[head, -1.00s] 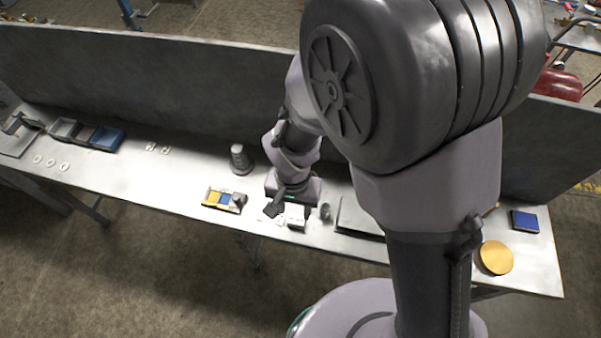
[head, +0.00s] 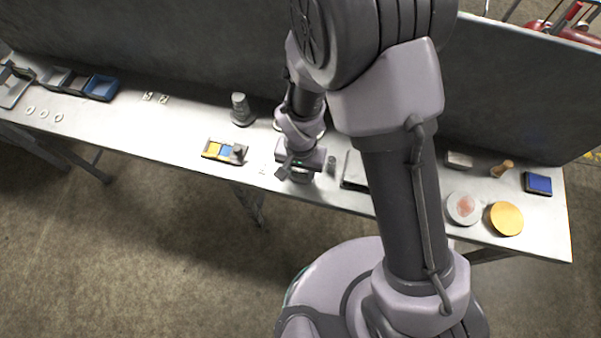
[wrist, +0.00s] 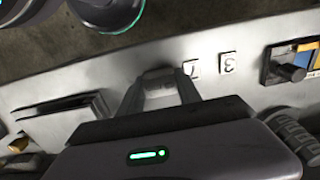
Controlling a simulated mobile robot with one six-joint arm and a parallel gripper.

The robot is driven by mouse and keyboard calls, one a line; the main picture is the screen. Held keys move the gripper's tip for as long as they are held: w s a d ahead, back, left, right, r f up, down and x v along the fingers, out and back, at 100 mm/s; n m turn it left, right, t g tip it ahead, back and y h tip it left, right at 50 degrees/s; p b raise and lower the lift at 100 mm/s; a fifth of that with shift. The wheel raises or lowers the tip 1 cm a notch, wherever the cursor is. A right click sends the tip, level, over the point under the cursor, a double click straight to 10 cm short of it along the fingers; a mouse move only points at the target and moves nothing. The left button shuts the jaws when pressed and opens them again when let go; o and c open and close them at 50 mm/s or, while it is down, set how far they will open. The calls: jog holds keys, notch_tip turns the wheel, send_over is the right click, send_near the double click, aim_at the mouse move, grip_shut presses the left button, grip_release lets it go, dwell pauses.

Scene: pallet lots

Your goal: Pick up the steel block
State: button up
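The steel block, a pale grey block (wrist: 160,95), stands on the bench between the two fingers of my gripper (wrist: 160,88) in the wrist view. The fingers are spread, one on each side of it. Whether either finger touches the block is too small to tell. In the head view my gripper (head: 298,175) is low over the front part of the bench, and it hides the block.
Beside the block lie number tiles (wrist: 228,62) and a small tray with yellow and blue parts (head: 212,157). A stepped grey stack (head: 240,108) stands behind. A dark flat plate (wrist: 60,110) lies on the other side. Discs (head: 504,218) and a blue pad (head: 538,184) are far right.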

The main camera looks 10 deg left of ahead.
grip_shut()
jog(key=shift+r, duration=0.1)
